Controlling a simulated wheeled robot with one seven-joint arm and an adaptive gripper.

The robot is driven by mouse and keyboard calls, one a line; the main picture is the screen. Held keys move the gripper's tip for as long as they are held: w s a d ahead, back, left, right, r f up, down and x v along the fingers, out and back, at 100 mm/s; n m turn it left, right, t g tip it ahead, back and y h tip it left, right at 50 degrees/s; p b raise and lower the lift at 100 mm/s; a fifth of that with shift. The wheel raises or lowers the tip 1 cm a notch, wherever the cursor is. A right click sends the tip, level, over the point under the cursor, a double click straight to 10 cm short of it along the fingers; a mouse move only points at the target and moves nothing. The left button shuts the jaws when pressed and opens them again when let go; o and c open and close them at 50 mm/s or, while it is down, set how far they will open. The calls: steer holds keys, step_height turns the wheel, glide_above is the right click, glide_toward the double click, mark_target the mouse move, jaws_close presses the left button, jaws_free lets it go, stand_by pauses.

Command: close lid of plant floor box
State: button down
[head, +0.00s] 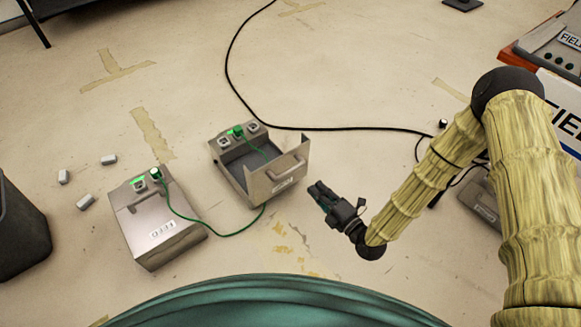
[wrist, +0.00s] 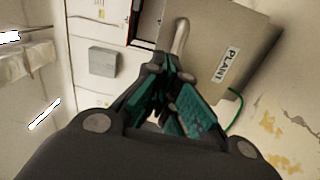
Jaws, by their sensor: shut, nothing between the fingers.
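The plant floor box (head: 222,172) is a grey metal box on the floor in the middle of the head view. Its lid (head: 262,187) stands raised on the side facing my gripper, with the dark inside of the box showing behind it. A handle (wrist: 181,37) and a PLANT label (wrist: 228,66) show on this grey panel in the wrist view. My gripper (head: 318,190) is shut and empty, just right of the raised lid in the head view. In the wrist view its fingers (wrist: 165,95) overlap the panel's lower left; whether they touch it is unclear.
A second grey box (head: 160,229), closed, stands to the left, joined by a green cable (head: 225,233). A black cable (head: 330,128) runs behind. Small white blocks (head: 108,160) lie at far left, beside a dark bin (head: 20,225). Floor in front of the plant box is clear.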

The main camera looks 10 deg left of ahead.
mark_target(285, 155)
steer(key=shift+n, duration=0.3)
steer(key=b+x, duration=0.5)
steer(key=x, duration=0.8)
steer(key=shift+a+r+b, duration=0.1)
steer(key=shift+b, duration=0.25)
steer(key=shift+w+a+r, duration=0.15)
steer(key=shift+w+a, duration=0.25)
steer(key=shift+a, duration=0.05)
